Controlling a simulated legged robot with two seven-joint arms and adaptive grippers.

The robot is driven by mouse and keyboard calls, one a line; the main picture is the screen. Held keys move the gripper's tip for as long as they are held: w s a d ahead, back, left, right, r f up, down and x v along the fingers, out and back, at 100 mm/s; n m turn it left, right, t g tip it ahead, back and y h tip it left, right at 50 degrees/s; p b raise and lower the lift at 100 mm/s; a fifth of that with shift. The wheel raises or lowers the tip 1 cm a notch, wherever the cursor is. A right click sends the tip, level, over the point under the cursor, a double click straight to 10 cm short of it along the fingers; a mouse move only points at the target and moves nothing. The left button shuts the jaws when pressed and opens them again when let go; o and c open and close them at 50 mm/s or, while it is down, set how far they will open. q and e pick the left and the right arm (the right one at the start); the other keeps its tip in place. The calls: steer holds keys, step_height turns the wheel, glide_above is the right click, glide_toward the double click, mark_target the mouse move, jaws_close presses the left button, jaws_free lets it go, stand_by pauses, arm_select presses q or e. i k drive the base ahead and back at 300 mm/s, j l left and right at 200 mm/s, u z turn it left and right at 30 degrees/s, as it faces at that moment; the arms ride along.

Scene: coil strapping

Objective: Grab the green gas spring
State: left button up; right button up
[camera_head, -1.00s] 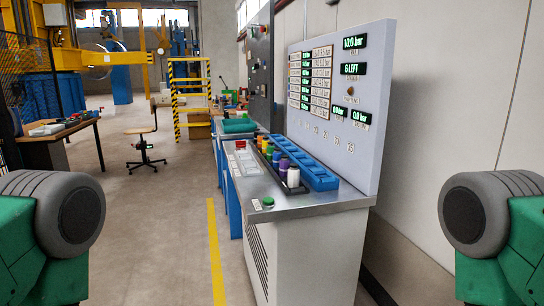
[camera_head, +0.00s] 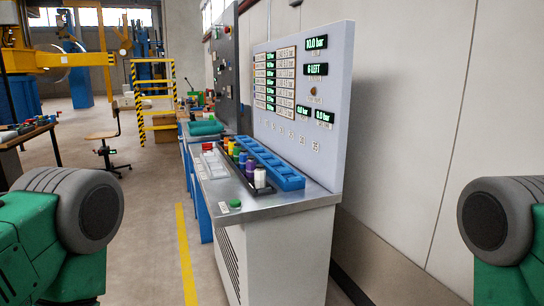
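The coloured cylinders stand upright in a row in a dark rack (camera_head: 266,192) on the metal-topped console. A small green one (camera_head: 231,147), which seems to be the green gas spring, stands toward the far end, partly hidden by its neighbours. Nearer me in the row are a yellow (camera_head: 237,154), a blue (camera_head: 243,160), a purple (camera_head: 250,169) and a white cylinder (camera_head: 260,178). Only green and grey parts of my two arms show at the left and right edges. Neither gripper is in view, and nothing of mine touches the cylinders.
A blue slotted tray (camera_head: 289,183) lies behind the row, below an upright grey panel (camera_head: 337,100) with displays. A green button (camera_head: 235,204) sits at the console's near edge. A wall rises on the right. Floor is clear left of the console, beside the yellow line (camera_head: 186,250).

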mark_target(237, 148)
steer(key=i+j+z, duration=0.2)
steer(key=z, duration=0.25)
steer(key=i+j+z, duration=0.1)
steer(key=j+z, duration=0.4)
steer(key=i+j+z, duration=0.1)
steer(key=j+z, duration=0.2)
steer(key=z, duration=0.15)
